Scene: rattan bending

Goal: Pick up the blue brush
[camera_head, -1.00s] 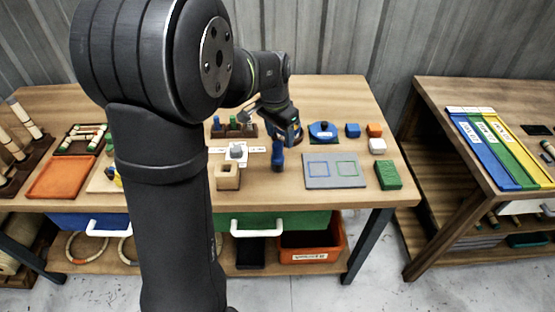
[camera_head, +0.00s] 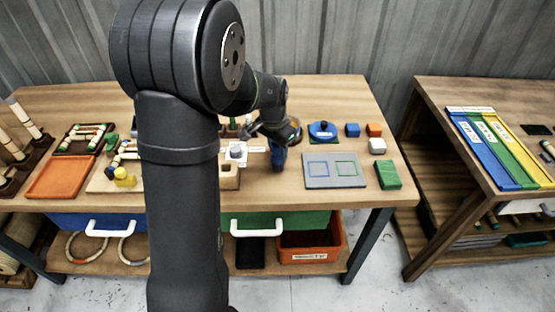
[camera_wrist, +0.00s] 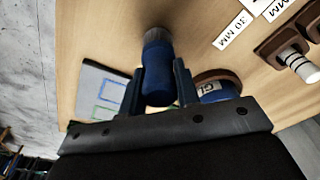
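The blue brush (camera_head: 279,157) stands upright on the workbench, left of the grey board. In the wrist view the blue brush (camera_wrist: 158,72) has a blue handle and a dark grey end, and it lies between my two fingers. My gripper (camera_wrist: 160,80) has one finger on each side of the handle, very close to it. Whether the fingers press on it cannot be told. In the head view my gripper (camera_head: 275,135) is over the top of the brush and partly hides it.
A grey board (camera_head: 319,180) with outlined squares lies to the right. A green block (camera_head: 388,175) is farther right.

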